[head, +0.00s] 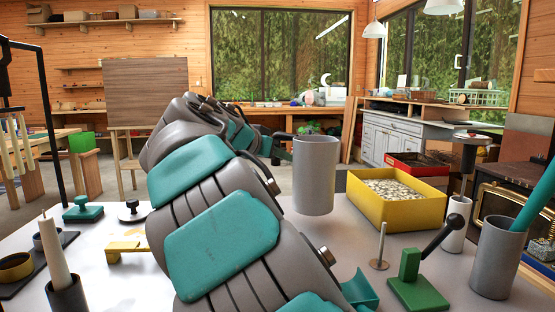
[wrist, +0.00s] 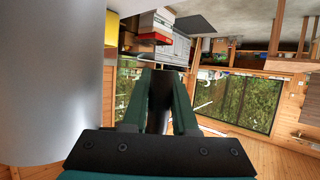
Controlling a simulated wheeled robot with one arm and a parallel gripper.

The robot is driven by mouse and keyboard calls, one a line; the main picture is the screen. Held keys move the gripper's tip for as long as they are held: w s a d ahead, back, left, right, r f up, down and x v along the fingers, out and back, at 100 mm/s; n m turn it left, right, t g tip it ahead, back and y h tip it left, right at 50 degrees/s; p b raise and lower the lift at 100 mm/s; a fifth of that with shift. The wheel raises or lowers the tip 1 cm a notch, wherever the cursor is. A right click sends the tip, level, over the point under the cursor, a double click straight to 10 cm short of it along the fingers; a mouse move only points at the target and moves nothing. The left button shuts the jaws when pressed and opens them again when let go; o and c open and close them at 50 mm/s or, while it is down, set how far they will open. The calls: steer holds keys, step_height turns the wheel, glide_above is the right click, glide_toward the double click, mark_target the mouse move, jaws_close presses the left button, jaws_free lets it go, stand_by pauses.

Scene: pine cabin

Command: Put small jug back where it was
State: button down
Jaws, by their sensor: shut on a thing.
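The small jug (head: 316,178) is a plain grey cylinder, upright, right of my arm in the head view. It appears raised over the far part of the table, with no clear contact below it. In the wrist view its grey wall (wrist: 50,85) fills the left side, close beside the fingers. My gripper (wrist: 168,78) is shut on the jug, with a dark part, seemingly its handle, between the green fingers. In the head view my arm mostly hides the gripper.
A yellow bin (head: 400,210) of pale pieces stands right of the jug. A green lever stand (head: 415,285), a metal spike (head: 381,245), a grey cup (head: 495,260) and a white cylinder (head: 455,225) are nearer right. A candle (head: 55,255) stands left. Bare tabletop (head: 345,235) shows below the jug.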

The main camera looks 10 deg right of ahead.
steer(key=shift+w+f, duration=0.55)
steer(key=shift+f, duration=0.35)
steer(key=shift+w+f, duration=0.5)
steer(key=shift+f, duration=0.4)
steer(key=shift+f+b, duration=0.15)
steer(key=shift+b, duration=0.2)
steer(key=c, duration=0.7)
jaws_free()
steer(key=shift+a+r, duration=0.1)
steer(key=shift+r, duration=0.1)
steer(key=b+v, duration=0.1)
steer(key=v, duration=1.1)
